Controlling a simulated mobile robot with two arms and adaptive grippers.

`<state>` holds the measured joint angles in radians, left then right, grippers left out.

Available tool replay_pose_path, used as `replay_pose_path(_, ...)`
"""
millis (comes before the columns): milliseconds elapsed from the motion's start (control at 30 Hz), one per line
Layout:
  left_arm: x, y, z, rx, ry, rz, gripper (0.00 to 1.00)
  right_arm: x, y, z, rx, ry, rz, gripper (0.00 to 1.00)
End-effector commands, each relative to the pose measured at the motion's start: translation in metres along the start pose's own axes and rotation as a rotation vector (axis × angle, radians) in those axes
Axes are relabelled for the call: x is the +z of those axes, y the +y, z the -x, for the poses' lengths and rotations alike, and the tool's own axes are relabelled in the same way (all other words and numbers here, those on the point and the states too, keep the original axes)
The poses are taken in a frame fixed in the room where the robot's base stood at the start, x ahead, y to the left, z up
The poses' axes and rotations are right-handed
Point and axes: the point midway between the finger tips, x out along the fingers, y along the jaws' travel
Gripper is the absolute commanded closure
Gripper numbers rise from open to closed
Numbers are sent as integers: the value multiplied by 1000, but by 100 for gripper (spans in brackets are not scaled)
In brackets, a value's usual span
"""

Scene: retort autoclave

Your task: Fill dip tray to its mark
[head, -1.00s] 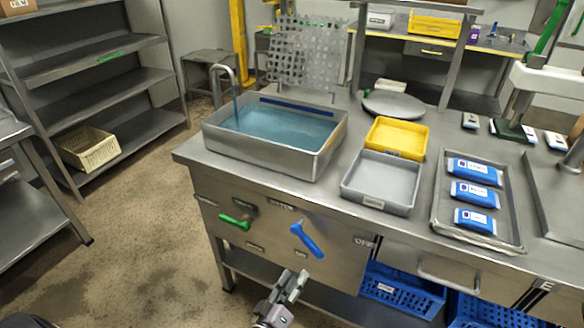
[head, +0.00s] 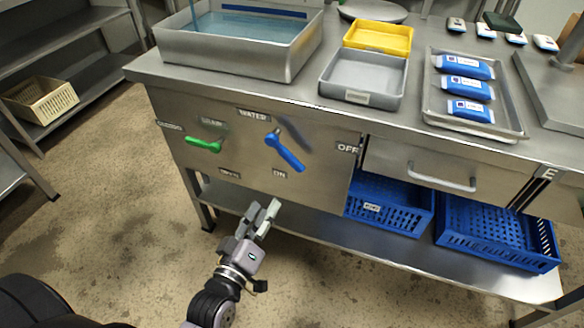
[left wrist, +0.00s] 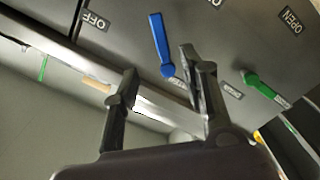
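The dip tray (head: 235,60) is a deep steel basin at the bench's left end, holding blue water (head: 250,27). A dark blue mark strip (head: 268,9) runs along its back wall, just above the water. A thin stream (head: 194,15) falls in at the left. On the front panel, the blue water lever (head: 287,152) slants down-right, its tip between ON and OFF. It also shows in the left wrist view (left wrist: 159,42). My left gripper (head: 262,212) is open and empty, below and apart from the lever. My right gripper is out of view.
A green drain lever (head: 204,145) is left of the blue one. A grey tray (head: 362,97), yellow tray (head: 379,36) and steel tray (head: 515,130) with blue pouches stand on the bench. Blue crates (head: 388,208) sit on the lower shelf, right of my gripper.

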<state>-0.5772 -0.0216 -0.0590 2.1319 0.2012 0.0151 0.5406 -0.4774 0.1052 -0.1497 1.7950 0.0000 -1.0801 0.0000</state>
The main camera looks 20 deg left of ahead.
Motion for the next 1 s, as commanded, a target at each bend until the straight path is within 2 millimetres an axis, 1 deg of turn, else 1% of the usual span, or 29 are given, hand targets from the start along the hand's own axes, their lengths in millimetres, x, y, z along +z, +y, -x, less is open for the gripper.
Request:
replay_pose_path(67,-1,0,-4,0,2,-1,60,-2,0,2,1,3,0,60)
replay_pose_path(167,-1,0,-15,1,3,-1,60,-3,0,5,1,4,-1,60)
replay_pose_path(267,-2,1,-32,3,4,0,60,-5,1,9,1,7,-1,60)
replay_pose_path(467,-1,0,-75,2,4,-1,60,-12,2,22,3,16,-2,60)
replay_pose_path(700,0,0,-125,1,2,-1,60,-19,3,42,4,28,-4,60)
replay_pose_path(900,0,0,-158,1,1,0,60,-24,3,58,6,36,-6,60)
replay_pose_path(1000,0,0,-167,0,1,-1,60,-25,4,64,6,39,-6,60)
